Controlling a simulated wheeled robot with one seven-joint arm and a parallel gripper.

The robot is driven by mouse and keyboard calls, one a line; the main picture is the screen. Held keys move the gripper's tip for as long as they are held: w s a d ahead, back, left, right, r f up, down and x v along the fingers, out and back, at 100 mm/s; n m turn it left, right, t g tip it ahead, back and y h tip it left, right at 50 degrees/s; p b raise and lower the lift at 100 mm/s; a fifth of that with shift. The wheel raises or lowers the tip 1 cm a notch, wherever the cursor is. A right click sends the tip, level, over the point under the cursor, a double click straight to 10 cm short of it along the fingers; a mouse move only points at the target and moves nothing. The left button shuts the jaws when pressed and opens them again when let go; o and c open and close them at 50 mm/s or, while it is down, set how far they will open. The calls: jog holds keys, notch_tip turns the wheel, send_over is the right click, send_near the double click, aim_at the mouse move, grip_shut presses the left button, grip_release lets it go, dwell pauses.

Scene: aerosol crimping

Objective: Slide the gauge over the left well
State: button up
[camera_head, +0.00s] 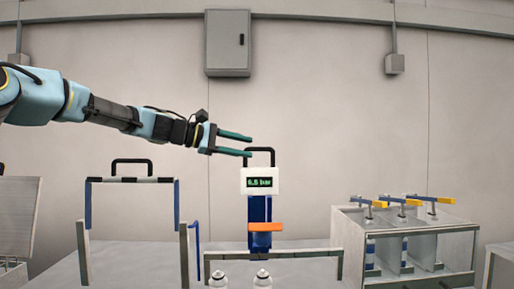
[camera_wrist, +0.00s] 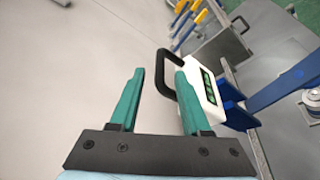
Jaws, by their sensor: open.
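The gauge (camera_head: 260,182) is a white box with a green display reading about 6.5 bar and a black loop handle (camera_head: 260,150) on top. It sits on a blue column, above the right of two white-topped cans. The left can (camera_head: 219,279) stands beside it; the wells themselves are hidden or cut off. My gripper (camera_head: 250,145) is open and empty, with its fingertips close to the handle. In the wrist view, the handle (camera_wrist: 161,68) shows between the fingertips (camera_wrist: 159,73), partly behind the right finger. I cannot tell whether they touch. The gauge (camera_wrist: 208,88) lies to the right there.
An orange lever (camera_head: 265,227) juts from the column below the gauge. A grey rail (camera_head: 305,252) runs in front. A frame with a black handle (camera_head: 131,168) stands left. A grey rack (camera_head: 400,228) with several yellow-tipped levers stands right. A box (camera_head: 228,43) hangs on the wall.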

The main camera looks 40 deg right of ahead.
aim_at(252, 148)
jog(key=shift+p+x, duration=0.6)
jog(key=shift+x, duration=2)
grip_shut()
